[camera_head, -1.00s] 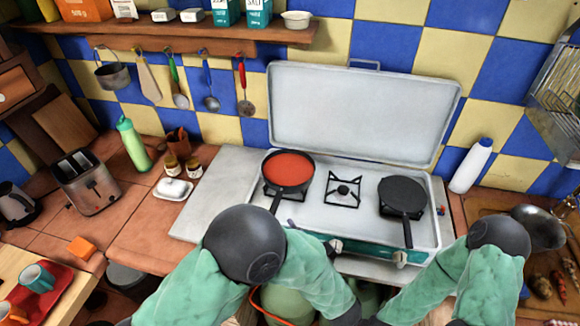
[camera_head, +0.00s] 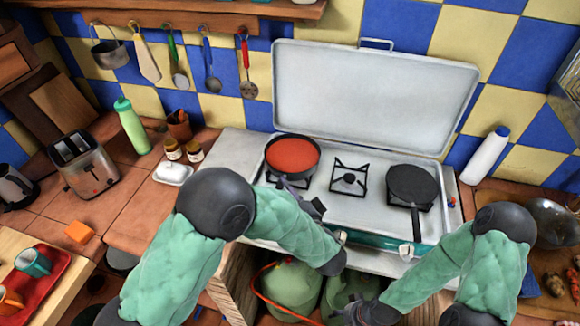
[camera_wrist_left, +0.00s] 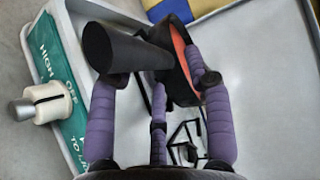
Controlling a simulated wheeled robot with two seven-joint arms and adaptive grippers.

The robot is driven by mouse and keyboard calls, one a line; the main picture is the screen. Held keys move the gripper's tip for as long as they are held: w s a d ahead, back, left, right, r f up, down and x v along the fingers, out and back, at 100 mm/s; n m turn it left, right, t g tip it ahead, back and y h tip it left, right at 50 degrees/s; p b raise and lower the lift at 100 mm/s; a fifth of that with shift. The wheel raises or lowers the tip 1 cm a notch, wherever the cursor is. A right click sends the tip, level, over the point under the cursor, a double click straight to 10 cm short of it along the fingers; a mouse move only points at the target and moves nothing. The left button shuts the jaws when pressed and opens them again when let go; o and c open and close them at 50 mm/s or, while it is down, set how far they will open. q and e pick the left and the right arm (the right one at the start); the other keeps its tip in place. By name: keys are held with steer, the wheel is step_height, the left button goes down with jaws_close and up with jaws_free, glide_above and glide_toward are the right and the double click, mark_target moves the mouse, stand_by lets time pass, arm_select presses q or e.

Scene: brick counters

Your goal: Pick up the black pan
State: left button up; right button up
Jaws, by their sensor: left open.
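Two dark pans are on the white stove (camera_head: 318,205). The pan with a red inside (camera_head: 292,155) sits on the left burner, its handle pointing toward me. The all-black pan (camera_head: 412,184) sits on the right burner, its handle also toward me. My left gripper (camera_head: 298,190) is near the red-filled pan's handle, partly hidden by my forearm. In the left wrist view my left gripper (camera_wrist_left: 160,88) has its purple fingers spread around the black handle (camera_wrist_left: 130,52) of the red-filled pan (camera_wrist_left: 178,75). It is open. My right gripper (camera_head: 362,312) is low, in front of the stove, its fingers unclear.
The stove's raised lid (camera_head: 370,95) stands behind the burners. A white bottle (camera_head: 484,155) is to the right. Jars (camera_head: 183,151), a butter dish (camera_head: 172,174) and a toaster (camera_head: 82,163) are to the left. Green gas bottles (camera_head: 292,288) stand below. The middle burner (camera_head: 348,180) is empty.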

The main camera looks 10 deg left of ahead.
mark_target(281, 183)
arm_select(q)
steer(key=shift+b+x, duration=0.35)
steer(key=shift+x, duration=1.2)
jaws_close()
steer(key=shift+r, duration=0.15)
